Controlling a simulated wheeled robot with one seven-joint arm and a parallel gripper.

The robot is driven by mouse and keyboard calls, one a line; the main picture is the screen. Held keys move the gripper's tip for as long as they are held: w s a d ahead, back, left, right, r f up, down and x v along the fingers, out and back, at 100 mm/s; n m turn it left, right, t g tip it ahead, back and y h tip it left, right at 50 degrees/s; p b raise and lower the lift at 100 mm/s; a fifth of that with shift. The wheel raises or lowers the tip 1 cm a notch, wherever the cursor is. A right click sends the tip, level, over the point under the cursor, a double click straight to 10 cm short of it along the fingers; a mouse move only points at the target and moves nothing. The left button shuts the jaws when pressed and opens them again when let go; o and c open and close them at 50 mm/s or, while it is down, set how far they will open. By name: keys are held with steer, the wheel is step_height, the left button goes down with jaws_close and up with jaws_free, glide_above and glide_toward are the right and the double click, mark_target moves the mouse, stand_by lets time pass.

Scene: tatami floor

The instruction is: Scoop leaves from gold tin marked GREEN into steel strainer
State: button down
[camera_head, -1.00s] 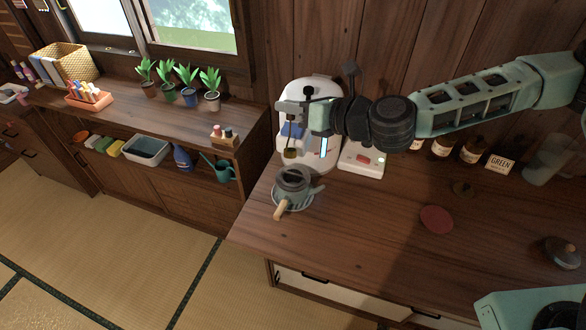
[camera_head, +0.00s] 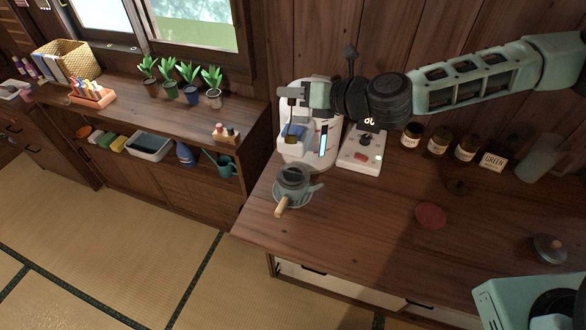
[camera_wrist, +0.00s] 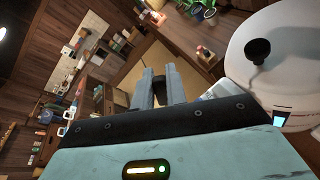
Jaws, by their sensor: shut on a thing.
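My gripper (camera_head: 292,97) is in front of the white machine, above and slightly behind the teapot. It is shut on a small dark thing (camera_wrist: 159,90), probably the scoop's handle, seen between the fingers in the wrist view. Its lower end is hard to make out against the machine, and any leaves in it cannot be seen. A grey-teal teapot (camera_head: 312,190) stands at the counter's left end. A dark round strainer (camera_head: 293,177) appears to sit in its top, with a wooden handle (camera_head: 282,207) towards the front. A cream block marked GREEN (camera_head: 493,162) stands at the back right.
The white machine (camera_head: 325,115) and a white control box (camera_head: 361,150) stand close behind the teapot. Several labelled brown jars (camera_head: 438,141) line the wall. A red disc (camera_head: 430,215) lies on the counter (camera_head: 350,235), whose front middle is clear.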

steer(key=shift+w+r+m+g+p, duration=0.3)
steer(key=shift+w+r+m+p, duration=0.25)
steer(key=shift+w+p, duration=0.5)
steer(key=shift+w+d+f+m+g+p, duration=0.15)
steer(key=shift+w+f+m+g+p, duration=0.15)
steer(key=shift+w+m+g+p, duration=0.25)
steer(key=shift+w+d+f+m+g+h+p, duration=0.1)
steer(key=shift+w+f+m+g+h+p, duration=0.2)
steer(key=shift+w+f+m+g+p, duration=0.4)
stand_by(1.0)
